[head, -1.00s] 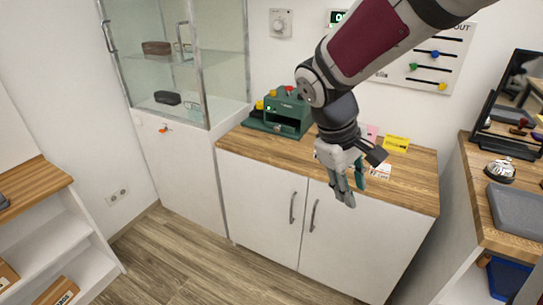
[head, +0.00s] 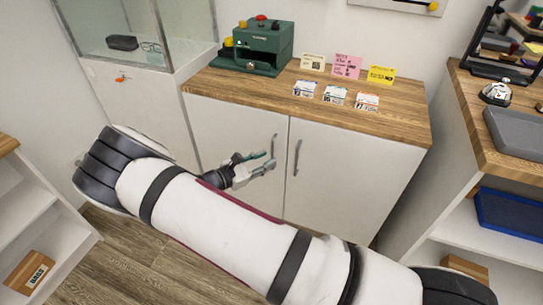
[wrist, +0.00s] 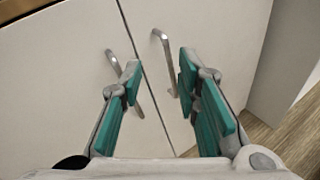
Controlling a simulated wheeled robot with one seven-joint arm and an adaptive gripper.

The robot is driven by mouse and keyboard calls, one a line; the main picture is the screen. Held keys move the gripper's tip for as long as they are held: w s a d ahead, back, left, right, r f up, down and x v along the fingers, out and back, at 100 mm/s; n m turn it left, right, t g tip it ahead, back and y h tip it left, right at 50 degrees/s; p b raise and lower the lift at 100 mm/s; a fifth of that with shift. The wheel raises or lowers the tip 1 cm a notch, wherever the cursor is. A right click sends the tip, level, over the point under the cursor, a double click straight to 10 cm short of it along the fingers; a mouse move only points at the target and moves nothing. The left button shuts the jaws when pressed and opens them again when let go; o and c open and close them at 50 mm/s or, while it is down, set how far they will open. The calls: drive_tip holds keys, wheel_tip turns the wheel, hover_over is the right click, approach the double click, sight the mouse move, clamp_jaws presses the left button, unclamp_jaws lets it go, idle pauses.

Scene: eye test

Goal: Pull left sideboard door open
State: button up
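The sideboard has a white left door (head: 225,130) and a white right door (head: 345,175), both looking shut, with a narrow seam between them. The left door's grey bar handle (head: 274,146) stands just left of the seam; the right door's handle (head: 296,158) is just right of it. My gripper (head: 270,161) is open and empty, its fingertips by the lower end of the left handle. In the wrist view the left handle (wrist: 113,62) passes partly behind the left teal finger; the right handle (wrist: 164,58) shows between the fingertips. Contact cannot be told.
The wooden sideboard top (head: 220,88) carries a green machine (head: 264,47) and several small cards. A glass cabinet (head: 130,20) adjoins at left. A shelf unit (head: 465,115) stands close at right. My arm crosses the foreground, hiding the lower doors and floor.

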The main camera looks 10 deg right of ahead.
sight(272, 153)
drive_tip(key=w+a+f+n+t+b, duration=0.2)
drive_tip(key=a+f+n+t, duration=0.3)
drive_tip(key=f, duration=0.4)
drive_tip(key=shift+n+y, duration=0.4)
drive_tip(key=b+x, duration=0.1)
drive_tip(key=x, duration=1.3)
drive_tip(key=shift+d+r, duration=0.15)
drive_tip(key=shift+d, duration=0.2)
clamp_jaws()
